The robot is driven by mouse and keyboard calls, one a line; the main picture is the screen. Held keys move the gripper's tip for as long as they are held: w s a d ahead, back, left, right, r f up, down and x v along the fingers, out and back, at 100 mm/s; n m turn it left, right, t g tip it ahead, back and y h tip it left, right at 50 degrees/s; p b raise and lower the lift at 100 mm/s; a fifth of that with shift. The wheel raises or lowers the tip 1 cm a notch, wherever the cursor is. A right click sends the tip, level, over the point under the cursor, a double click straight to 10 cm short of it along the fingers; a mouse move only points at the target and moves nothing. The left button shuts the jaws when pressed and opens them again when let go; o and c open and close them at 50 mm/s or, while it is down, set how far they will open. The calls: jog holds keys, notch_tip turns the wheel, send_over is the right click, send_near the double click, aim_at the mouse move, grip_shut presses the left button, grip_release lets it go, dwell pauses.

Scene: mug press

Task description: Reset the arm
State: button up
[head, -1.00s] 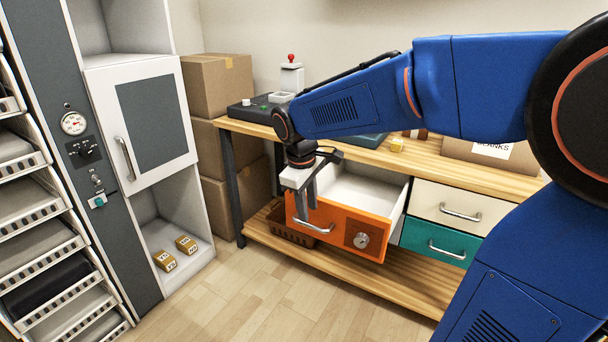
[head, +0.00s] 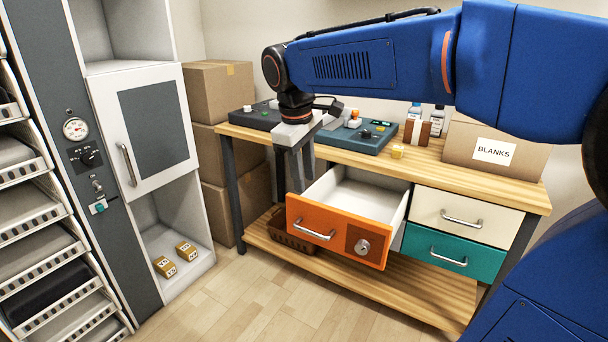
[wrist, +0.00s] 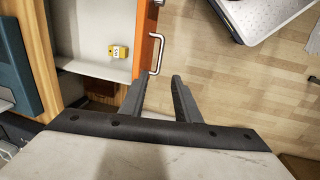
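My gripper (head: 296,188) points down just in front of the left part of the pulled-out orange drawer (head: 370,248). In the wrist view its two fingers (wrist: 158,95) are apart with only floor and the drawer's edge between them, so it is open and empty. The drawer's metal handle (head: 314,231) is below and beside the fingers, apart from them in the wrist view (wrist: 158,54). A small yellow block (wrist: 118,52) lies inside the drawer in the wrist view; the drawer front hides it in the head view.
The workbench (head: 437,165) carries a teal device (head: 360,138), bottles (head: 437,120), a yellow block (head: 397,152) and a BLANKS box (head: 492,152). Cream (head: 466,205) and teal (head: 440,247) drawers are shut. A white cabinet (head: 186,140) stands left. Floor (head: 260,290) in front is clear.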

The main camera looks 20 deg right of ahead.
jog(key=shift+s, duration=0.1)
jog(key=s+d+f+m+t, duration=0.1)
jog(key=s+d+f+m, duration=0.1)
jog(key=s+f+m, duration=0.2)
jog(key=s+d+f+m+t+y, duration=0.1)
jog(key=s+d+f+m+t, duration=0.1)
jog(key=s+f, duration=0.8)
jog(key=s+d+m, duration=0.1)
jog(key=s, duration=0.6)
jog(key=shift+d+m+t+y, duration=0.2)
jog(key=shift+m+t+y, duration=0.1)
jog(key=shift+m, duration=0.1)
